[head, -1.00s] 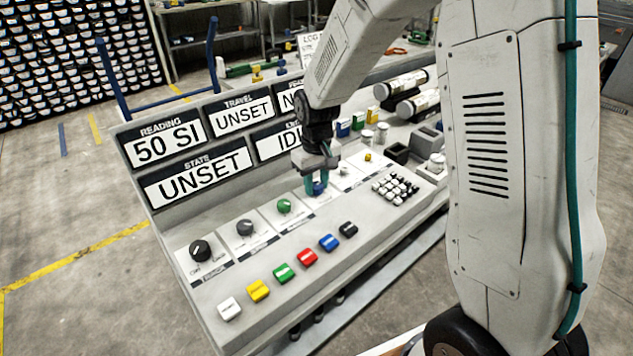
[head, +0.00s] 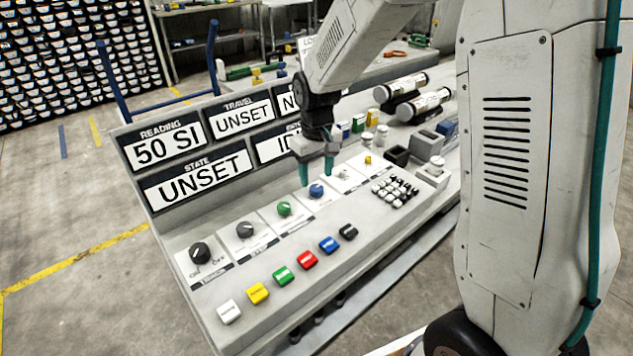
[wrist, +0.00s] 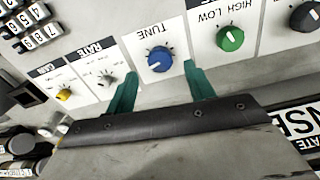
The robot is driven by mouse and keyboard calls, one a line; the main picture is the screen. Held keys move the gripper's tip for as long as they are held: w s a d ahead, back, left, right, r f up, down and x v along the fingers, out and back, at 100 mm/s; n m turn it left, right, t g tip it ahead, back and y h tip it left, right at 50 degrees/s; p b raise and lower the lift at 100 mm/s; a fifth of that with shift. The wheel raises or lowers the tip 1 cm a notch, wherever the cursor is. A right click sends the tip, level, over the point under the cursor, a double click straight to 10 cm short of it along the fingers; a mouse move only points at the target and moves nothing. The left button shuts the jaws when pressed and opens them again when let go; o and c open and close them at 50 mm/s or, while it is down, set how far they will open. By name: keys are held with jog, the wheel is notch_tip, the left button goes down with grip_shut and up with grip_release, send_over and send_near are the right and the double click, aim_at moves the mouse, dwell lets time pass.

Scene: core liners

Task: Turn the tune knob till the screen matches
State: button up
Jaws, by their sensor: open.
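The blue tune knob (head: 316,190) sits on its white plate on the sloped console; in the wrist view the knob (wrist: 159,59) lies under the word TUNE. My gripper (head: 317,180) is open above the knob, and in the wrist view its two teal fingers (wrist: 160,85) stand apart on either side, clear of it. The screens show READING "50 SI" (head: 165,148), TRAVEL "UNSET" (head: 243,117) and STATE "UNSET" (head: 198,176). Two more screens behind my arm are partly hidden.
A green knob (head: 284,209), a grey knob (head: 245,230) and a black knob (head: 200,252) line up to the left. Coloured buttons (head: 307,260) run along the front. A keypad (head: 396,188) and core tubes (head: 423,102) are on the right.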

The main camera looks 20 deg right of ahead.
aim_at(316, 187)
jog(key=shift+r, duration=1.9)
jog(key=s+d+r+m, duration=0.1)
jog(key=s+r, duration=0.3)
jog(key=s, duration=0.6)
jog(key=s+d+r+t, duration=0.1)
jog(key=s+r, duration=0.3)
jog(key=s, duration=0.6)
jog(key=s+d+r+m, duration=0.1)
jog(key=s+r, duration=0.3)
jog(key=s, duration=0.6)
jog(key=shift+r+m, duration=0.2)
jog(key=shift+m, duration=0.1)
jog(key=shift+s+d, duration=0.1)
